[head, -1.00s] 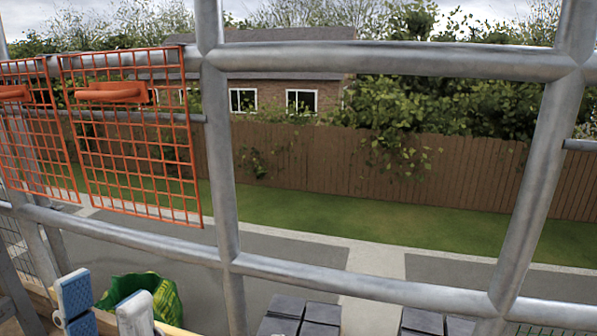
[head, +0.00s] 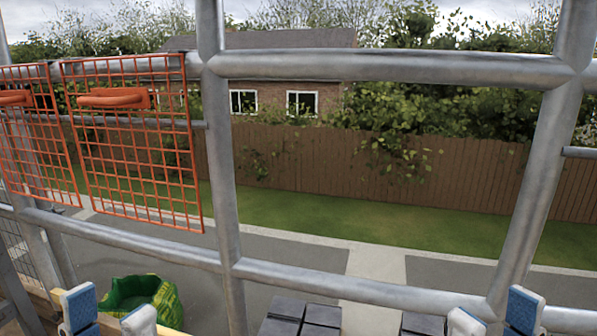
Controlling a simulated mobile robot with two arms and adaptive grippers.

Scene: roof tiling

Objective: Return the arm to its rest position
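My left gripper (head: 109,306) is at the lower left of the head view, in front of the green bag. Its two blue-and-white fingers are apart, with nothing seen between them. My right gripper (head: 494,308) is at the bottom right, in front of the scaffold's lower rail. Its fingers are also apart, with nothing seen between them. Only the upper ends of both grippers show; the arms behind them are below the picture.
Grey scaffold tubes (head: 375,66) cross the view in front of me. Orange mesh panels (head: 135,150) hang at the left. A green bag (head: 150,290) and dark grey stacked blocks (head: 300,318) are low down. A wooden fence (head: 300,165) stands behind grass.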

